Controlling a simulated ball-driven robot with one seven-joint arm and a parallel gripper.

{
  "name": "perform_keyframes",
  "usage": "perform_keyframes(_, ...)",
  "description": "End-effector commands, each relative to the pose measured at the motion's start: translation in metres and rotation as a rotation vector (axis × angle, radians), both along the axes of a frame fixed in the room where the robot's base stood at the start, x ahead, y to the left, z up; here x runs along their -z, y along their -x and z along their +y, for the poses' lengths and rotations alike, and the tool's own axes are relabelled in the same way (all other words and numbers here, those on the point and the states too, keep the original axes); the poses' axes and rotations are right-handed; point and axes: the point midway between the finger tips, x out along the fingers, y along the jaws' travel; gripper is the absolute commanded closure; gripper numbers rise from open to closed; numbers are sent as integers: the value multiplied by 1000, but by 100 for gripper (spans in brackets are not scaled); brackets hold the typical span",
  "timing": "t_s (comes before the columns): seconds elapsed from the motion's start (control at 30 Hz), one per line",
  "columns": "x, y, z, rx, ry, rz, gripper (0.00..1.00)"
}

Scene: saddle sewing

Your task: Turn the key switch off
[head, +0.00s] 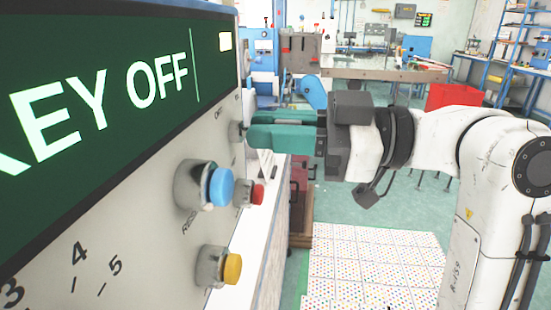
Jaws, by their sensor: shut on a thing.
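The control panel (140,190) fills the left side of the head view. Its dark green display (95,75) reads "KEY OFF". The key switch (236,131) sits near the panel's right edge, beside an "OFF" label. My gripper (250,132) reaches it from the right with its green fingers level and is shut on the key. The fingers cover most of the key, so its exact angle is hidden.
A blue button (220,187), a red button (257,195) and a yellow button (232,268) stick out from the panel below my gripper. A red bin (453,95) and workbenches stand behind. The dotted floor mat (370,265) is clear.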

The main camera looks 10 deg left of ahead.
Motion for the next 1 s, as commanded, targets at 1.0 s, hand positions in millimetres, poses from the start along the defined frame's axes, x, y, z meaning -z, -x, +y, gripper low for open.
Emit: perform_keyframes(1.0,2,2,0,0,17,-487,100)
